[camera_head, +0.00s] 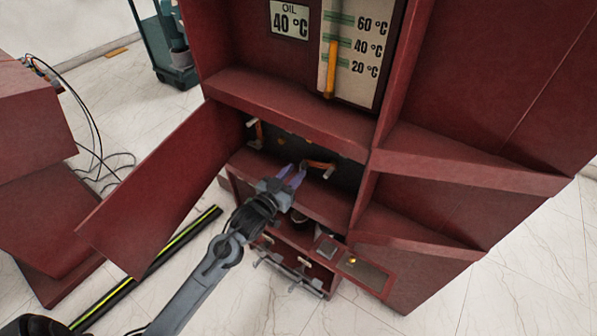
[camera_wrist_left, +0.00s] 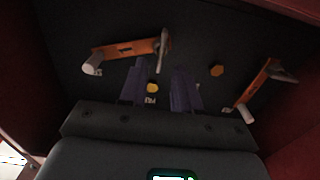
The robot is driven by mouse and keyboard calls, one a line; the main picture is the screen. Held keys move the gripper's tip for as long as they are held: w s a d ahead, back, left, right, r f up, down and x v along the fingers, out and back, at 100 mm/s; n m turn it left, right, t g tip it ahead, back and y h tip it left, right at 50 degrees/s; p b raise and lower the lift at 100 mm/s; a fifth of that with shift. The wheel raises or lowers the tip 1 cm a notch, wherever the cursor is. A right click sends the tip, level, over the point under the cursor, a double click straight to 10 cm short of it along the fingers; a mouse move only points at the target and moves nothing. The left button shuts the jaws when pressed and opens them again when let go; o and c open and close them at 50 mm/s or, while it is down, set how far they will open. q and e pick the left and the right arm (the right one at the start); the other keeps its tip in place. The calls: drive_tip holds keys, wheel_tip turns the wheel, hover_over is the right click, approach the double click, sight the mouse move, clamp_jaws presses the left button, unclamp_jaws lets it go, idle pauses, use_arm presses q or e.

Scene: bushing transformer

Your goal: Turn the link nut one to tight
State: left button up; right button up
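My left gripper (camera_head: 292,177) is at the mouth of an open dark compartment in the red cabinet. Its two purple fingers are apart with nothing gripped; they also show in the left wrist view (camera_wrist_left: 160,72). Inside are two orange links with grey handles: one near the fingers (camera_head: 320,165), one at the far left (camera_head: 257,130). The wrist view shows both, at its left (camera_wrist_left: 125,48) and right (camera_wrist_left: 258,82). A yellow nut (camera_wrist_left: 152,87) appears between the fingers, and an orange nut (camera_wrist_left: 217,70) beyond them. I cannot tell which is link nut one. My right gripper is not in view.
A red door (camera_head: 150,200) stands open left of the compartment. The shelf edge (camera_head: 290,110) is above it. A lower open box (camera_head: 300,262) with a side panel (camera_head: 362,270) sits below. A black and yellow bar (camera_head: 150,268) lies on the floor.

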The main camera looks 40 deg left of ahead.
use_arm(q)
drive_tip(key=shift+w+a+b, duration=0.1)
drive_tip(key=shift+w+b, duration=0.25)
drive_tip(key=shift+w, duration=1.05)
drive_tip(key=shift+c, duration=0.3)
clamp_jaws()
